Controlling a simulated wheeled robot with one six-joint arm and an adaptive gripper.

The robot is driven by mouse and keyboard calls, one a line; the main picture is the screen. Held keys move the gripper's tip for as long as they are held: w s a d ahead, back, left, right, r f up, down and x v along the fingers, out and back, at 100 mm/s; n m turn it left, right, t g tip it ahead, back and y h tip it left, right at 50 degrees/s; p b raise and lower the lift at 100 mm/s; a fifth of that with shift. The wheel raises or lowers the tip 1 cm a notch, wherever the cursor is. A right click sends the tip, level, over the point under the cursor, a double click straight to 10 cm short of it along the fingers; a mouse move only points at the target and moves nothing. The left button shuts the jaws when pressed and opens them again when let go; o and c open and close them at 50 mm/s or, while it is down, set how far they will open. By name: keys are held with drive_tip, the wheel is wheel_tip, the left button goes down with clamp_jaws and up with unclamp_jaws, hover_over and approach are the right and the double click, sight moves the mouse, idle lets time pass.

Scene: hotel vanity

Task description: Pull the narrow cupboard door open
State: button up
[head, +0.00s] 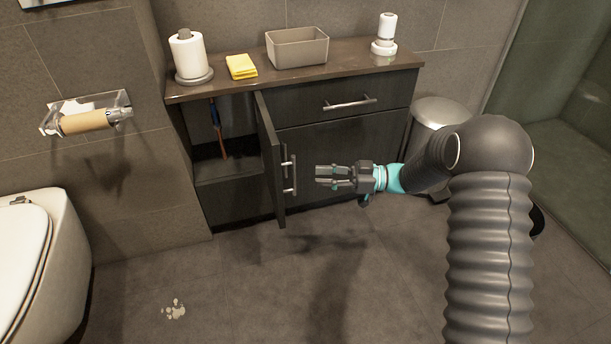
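The narrow cupboard door (268,150) at the left of the dark vanity stands swung well out from the front, hinged on its right side. Its upright metal handle (291,175) is on the outer face, turned to the right. The cupboard inside (230,130) shows open, with a shelf and a blue and reddish long-handled thing (218,128). My gripper (320,177) is to the right of the handle, pointing left, apart from it in the picture. Its fingers look parted, with nothing visible between them.
A drawer (345,98) and a wide cupboard front are right of the opening. On the counter (350,64) are a paper roll (187,52), yellow cloth (241,66), grey box (297,50) and white dispenser (386,35). A bin (440,112) stands right; a toilet (45,250) left. A pale spill (174,310) marks the floor.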

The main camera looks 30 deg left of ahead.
drive_tip(key=shift+v, duration=2.1)
